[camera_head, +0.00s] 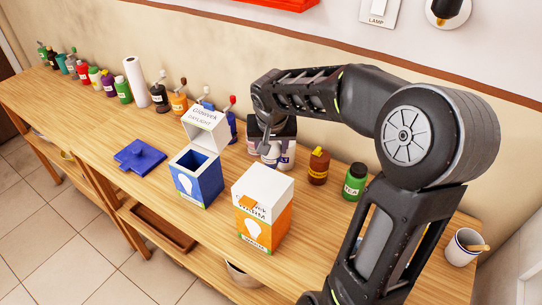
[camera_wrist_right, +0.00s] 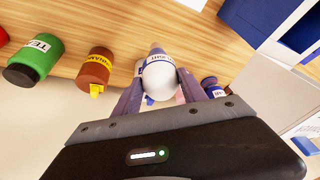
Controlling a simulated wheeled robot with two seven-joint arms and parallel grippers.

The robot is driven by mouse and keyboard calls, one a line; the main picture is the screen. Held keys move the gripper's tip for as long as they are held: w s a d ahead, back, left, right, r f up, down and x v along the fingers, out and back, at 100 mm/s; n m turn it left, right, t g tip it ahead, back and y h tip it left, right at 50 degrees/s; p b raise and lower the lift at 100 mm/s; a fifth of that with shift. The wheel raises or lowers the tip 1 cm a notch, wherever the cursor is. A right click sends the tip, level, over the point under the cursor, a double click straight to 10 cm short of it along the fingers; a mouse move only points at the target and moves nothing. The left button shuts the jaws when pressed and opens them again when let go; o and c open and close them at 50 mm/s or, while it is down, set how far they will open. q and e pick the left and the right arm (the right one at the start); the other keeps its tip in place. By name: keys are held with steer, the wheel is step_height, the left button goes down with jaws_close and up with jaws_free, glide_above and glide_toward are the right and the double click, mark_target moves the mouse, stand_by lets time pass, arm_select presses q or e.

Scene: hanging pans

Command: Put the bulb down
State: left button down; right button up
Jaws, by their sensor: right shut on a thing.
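The bulb (camera_wrist_right: 160,79) is white and rounded, with a band of lettering and a grey narrow end. In the wrist view it sits between the two fingers of my right gripper (camera_wrist_right: 157,95), which is shut on it. In the head view the right gripper (camera_head: 271,150) is over the back half of the wooden counter (camera_head: 110,118), and the bulb is a small white shape there, partly hidden. I cannot tell whether the bulb touches the counter. My left gripper is not in view.
An open blue bulb box (camera_head: 200,188) and an orange bulb box (camera_head: 262,222) stand in front of the gripper. A blue flat piece (camera_head: 140,157) lies to the left. A brown bottle (camera_head: 318,167) and green tea jar (camera_head: 355,181) stand to the right. Several bottles line the wall.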

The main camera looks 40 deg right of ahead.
mark_target(271, 156)
steer(key=shift+f, duration=1.85)
steer(key=shift+f, duration=0.1)
steer(key=o, duration=1.4)
steer(key=shift+r, duration=0.3)
steer(key=v, duration=1.1)
steer(key=shift+s+a+r, duration=0.1)
steer(key=shift+r, duration=0.25)
